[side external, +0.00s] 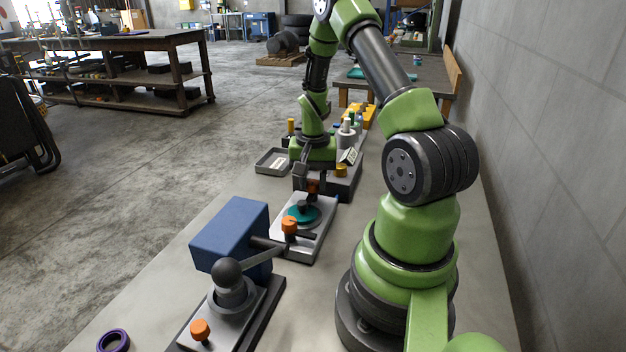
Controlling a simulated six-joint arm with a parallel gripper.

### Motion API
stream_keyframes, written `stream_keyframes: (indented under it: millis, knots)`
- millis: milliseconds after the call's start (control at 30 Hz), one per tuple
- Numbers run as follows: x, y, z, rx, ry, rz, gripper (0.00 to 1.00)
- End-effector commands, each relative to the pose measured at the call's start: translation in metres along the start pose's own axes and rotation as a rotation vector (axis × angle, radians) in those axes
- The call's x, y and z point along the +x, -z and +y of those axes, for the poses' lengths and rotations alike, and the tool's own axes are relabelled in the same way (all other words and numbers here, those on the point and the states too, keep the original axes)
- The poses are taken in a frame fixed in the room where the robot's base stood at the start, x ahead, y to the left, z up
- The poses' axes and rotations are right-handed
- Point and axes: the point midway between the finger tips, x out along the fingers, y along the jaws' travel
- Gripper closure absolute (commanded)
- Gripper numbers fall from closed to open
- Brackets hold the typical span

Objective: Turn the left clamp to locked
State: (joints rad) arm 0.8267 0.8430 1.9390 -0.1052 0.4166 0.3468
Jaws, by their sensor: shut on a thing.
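A light grey fixture plate (318,232) on the bench carries a teal disc (297,214) with a dark part on top. A clamp with an orange knob and dark lever (289,227) stands at the plate's near edge. My gripper (313,188) points down at the plate's far end, shut on another orange clamp knob (313,186). The jaws hide most of that clamp, so I cannot tell its lever angle. I cannot tell from this view which clamp is the left one.
A blue box (230,236) and a ball-topped lever fixture (228,272) stand nearer the camera. A purple ring (113,341) lies at front left. A grey tray (272,162) and a block of several small parts (346,150) sit behind my gripper.

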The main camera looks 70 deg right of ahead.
Motion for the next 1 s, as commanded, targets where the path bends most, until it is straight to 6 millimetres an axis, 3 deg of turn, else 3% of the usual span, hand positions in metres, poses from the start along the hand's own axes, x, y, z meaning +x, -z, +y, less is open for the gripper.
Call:
stream_keyframes:
  millis: [733,767,833,1000]
  knots:
    - [-0.0010,0.0008,-0.0002,0.085,0.002,0.003,0.93]
    - [-0.0011,0.0008,-0.0002,0.085,0.002,0.003,0.62]
    - [-0.0009,0.0008,-0.0002,0.084,0.002,0.003,0.46]
    - [-0.0005,0.0004,-0.0001,0.083,0.001,0.001,0.43]
